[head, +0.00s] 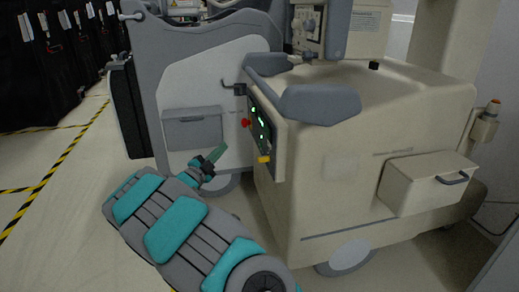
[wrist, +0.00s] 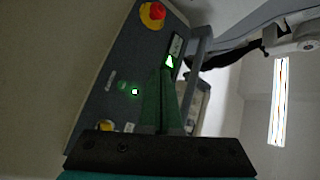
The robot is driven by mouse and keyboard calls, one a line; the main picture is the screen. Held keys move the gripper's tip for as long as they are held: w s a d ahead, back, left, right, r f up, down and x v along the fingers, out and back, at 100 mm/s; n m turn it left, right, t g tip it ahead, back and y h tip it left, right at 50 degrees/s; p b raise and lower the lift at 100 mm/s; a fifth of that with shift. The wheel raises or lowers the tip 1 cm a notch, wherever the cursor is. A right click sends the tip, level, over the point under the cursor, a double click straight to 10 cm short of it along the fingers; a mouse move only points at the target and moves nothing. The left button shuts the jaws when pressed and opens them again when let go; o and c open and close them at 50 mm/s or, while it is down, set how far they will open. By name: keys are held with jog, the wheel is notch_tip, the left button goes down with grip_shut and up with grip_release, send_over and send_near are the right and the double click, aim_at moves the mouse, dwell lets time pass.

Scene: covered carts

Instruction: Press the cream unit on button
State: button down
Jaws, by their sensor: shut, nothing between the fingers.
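The cream unit (head: 330,165) is a large cart with a dark control panel (head: 262,128) on its left-facing end. The panel carries a red knob (head: 246,123), green lights and a yellow knob (head: 264,159).
A red mushroom button on a yellow base (wrist: 152,14) and a lit green display (wrist: 173,52) share the panel. Grey padded handles (head: 320,105) jut out above it. A grey-white cart (head: 215,85) stands behind my gripper. Open floor lies left.

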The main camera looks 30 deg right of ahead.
aim_at(261, 144)
jog(key=shift+s+f+m+g+h, duration=0.15)
jog(key=shift+s+m+g+h, duration=0.15)
jog(key=shift+d, duration=0.1)
jog(key=s+d+b, duration=0.2)
jog(key=d, duration=0.6)
jog(key=shift+s+d+b, duration=0.15)
jog(key=shift+s+b, duration=0.05)
jog(key=shift+b, duration=0.2)
jog(key=shift+d+f, duration=0.1)
jog(key=shift+d, duration=0.1)
dwell(1.8)
jog(key=shift+s+d+b, duration=0.1)
jog(key=shift+d+b, duration=0.15)
jog(key=shift+b, duration=0.2)
jog(key=shift+s+d+b, duration=0.1)
jog(key=shift+d+b, duration=0.25)
jog(key=shift+d, duration=0.05)
dwell(0.5)
jog(key=shift+a, duration=0.1)
dwell(0.4)
jog(key=shift+w+a, duration=0.2)
jog(key=shift+a, duration=0.5)
